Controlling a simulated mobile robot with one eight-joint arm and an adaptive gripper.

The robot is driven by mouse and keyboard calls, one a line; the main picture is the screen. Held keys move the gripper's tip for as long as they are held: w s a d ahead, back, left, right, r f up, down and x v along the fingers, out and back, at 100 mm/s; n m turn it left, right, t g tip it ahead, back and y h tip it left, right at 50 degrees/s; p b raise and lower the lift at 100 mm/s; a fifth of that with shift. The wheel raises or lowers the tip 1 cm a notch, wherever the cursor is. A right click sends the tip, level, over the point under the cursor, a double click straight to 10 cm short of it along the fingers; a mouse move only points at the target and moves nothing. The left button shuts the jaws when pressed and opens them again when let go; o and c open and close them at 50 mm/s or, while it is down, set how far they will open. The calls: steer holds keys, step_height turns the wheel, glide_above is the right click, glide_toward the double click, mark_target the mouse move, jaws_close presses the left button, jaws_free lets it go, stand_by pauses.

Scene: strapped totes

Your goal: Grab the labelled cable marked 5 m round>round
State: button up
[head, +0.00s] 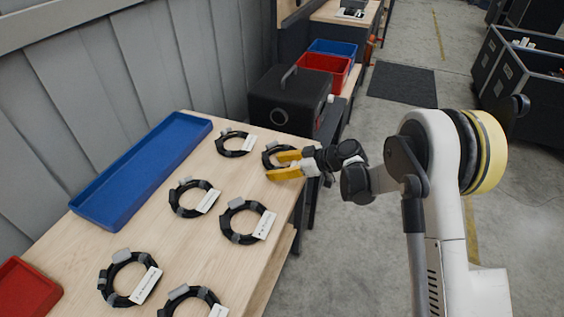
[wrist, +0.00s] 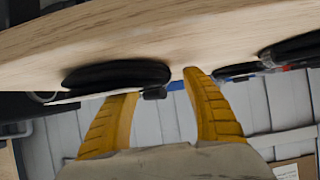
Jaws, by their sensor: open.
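Several coiled black cables with grey connectors and white labels lie on the wooden table. They include a far-left coil (head: 221,144), a middle-left coil (head: 174,197), a middle-right coil (head: 227,227), a near-left coil (head: 106,284) and a near coil (head: 168,304). The label print is too small to read, so I cannot tell which is 5 m round>round. My gripper (head: 276,165), with yellow fingers apart, is at the far-right coil (head: 267,153) and partly covers it. In the wrist view a coil (wrist: 115,74) is close to the fingers (wrist: 163,85); nothing is visibly gripped.
A long blue tray (head: 98,211) lies along the wall side of the table (head: 212,259). A red tray (head: 25,290) is at the near left. A black case (head: 290,98) stands beyond the far edge, with red (head: 325,66) and blue (head: 334,47) bins behind it.

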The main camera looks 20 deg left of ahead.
jaws_close()
stand_by(0.4)
